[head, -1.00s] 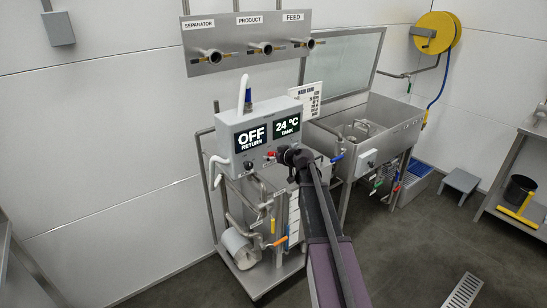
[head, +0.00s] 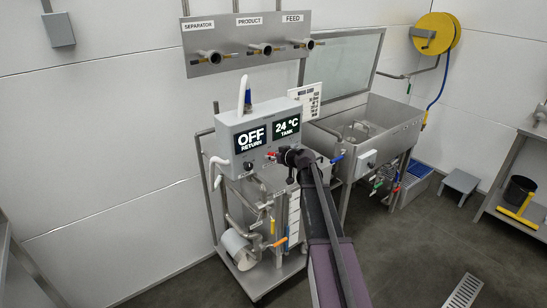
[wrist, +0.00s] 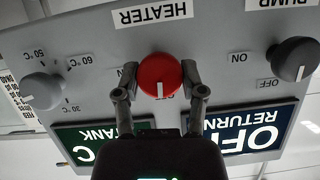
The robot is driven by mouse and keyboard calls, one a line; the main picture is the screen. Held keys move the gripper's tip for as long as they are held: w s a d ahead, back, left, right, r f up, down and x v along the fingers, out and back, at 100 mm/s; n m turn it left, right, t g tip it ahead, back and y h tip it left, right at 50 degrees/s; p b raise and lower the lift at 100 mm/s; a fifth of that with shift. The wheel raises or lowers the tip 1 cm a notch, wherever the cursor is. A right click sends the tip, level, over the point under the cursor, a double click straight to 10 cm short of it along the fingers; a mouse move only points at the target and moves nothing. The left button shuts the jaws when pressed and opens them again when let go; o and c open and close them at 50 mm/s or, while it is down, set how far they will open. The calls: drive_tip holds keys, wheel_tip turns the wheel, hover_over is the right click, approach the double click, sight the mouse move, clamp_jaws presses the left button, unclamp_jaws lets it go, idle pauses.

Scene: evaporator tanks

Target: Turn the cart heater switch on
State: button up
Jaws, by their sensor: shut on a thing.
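The heater switch is a round red knob (wrist: 160,75) with a white pointer mark, on the grey cart control box (head: 229,128). The wrist view shows the panel upside down, with a HEATER label (wrist: 152,14) by the knob. My gripper (wrist: 161,78) has one finger on each side of the red knob and is shut on it. The pointer mark faces the bottom of the wrist view, towards a small label partly hidden by the knob. In the head view my gripper (head: 278,156) meets the box front, hiding part of the knob.
The box displays read OFF RETURN (head: 251,139) and 24 °C TANK (head: 286,127). A wash sink (head: 378,125) stands at right.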

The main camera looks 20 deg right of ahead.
drive_tip(key=shift+w+f+m+y+b, duration=0.1)
drive_tip(key=shift+m+y+b, duration=0.25)
drive_tip(key=shift+m+y, duration=0.75)
drive_tip(key=m+y+b, duration=0.1)
drive_tip(key=m+b, duration=0.1)
drive_tip(key=m, duration=0.1)
drive_tip(key=shift+d+f+g+y, duration=0.1)
drive_tip(key=shift+f+g+y, duration=0.05)
drive_tip(key=shift+g+y, duration=0.2)
drive_tip(key=m+y+b, duration=0.2)
drive_tip(key=m+b, duration=0.1)
drive_tip(key=m, duration=0.1)
drive_tip(key=shift+f+m, duration=0.1)
drive_tip(key=shift+m, duration=0.2)
drive_tip(key=shift+m+t+y+b, duration=0.65)
drive_tip(key=shift+m+b, duration=0.2)
drive_tip(key=shift+m, duration=0.65)
drive_tip(key=o, duration=1.1)
drive_tip(key=shift+o, duration=0.2)
